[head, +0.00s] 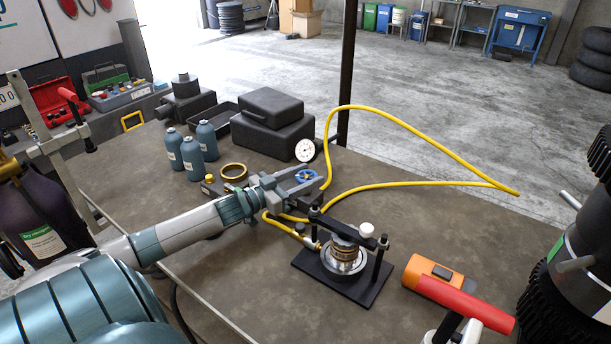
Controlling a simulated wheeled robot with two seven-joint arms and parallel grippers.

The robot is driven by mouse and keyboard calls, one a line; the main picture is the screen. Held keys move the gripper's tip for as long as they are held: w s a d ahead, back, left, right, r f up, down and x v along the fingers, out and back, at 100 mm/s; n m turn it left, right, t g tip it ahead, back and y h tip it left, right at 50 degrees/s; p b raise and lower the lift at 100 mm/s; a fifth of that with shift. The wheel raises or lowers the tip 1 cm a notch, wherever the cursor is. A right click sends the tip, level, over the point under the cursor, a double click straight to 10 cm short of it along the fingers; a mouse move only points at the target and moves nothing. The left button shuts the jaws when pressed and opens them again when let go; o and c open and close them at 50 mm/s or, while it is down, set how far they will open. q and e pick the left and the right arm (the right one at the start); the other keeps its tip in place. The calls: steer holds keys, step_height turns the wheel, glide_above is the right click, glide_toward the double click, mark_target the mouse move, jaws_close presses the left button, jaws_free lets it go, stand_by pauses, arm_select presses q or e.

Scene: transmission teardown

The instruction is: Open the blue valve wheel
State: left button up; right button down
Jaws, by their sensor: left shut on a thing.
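The blue valve wheel (304,174) is small and sits at the middle of the table, on a dark block by the yellow hose. My left gripper (303,179) reaches in from the left with its fingers at the wheel and is shut on it. The fingers hide part of the wheel. How far the valve is turned cannot be told. A round white gauge (305,150) stands just behind the wheel. My right gripper is not in view.
A yellow hose (432,142) loops up and right from the valve. A black press fixture (344,270) with a metal drum stands in front. An orange tool (432,279) lies at right. Blue-grey bottles (192,158), a brass ring (233,171) and black cases (267,133) stand behind my arm.

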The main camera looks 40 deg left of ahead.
arm_select(q)
steer(key=shift+d+r+n+y+p, duration=0.15)
steer(key=shift+n+y+p, duration=1.35)
steer(key=shift+y, duration=0.6)
steer(key=shift+n+y+p, duration=0.65)
steer(key=shift+n+y, duration=0.35)
steer(key=shift+y, duration=0.7)
steer(key=shift+n+g+y, duration=0.5)
steer(key=shift+n+y, duration=0.5)
steer(key=shift+y, duration=0.9)
steer(key=o, duration=1.1)
steer(key=shift+c, duration=0.2)
steer(key=shift+m+t+h, duration=0.3)
steer(key=shift+m+h, duration=0.4)
steer(key=shift+h, duration=0.5)
steer(key=shift+f+m+t+h+b, duration=0.2)
steer(key=shift+m+t+h+b, duration=0.15)
steer(key=shift+m+h, duration=0.9)
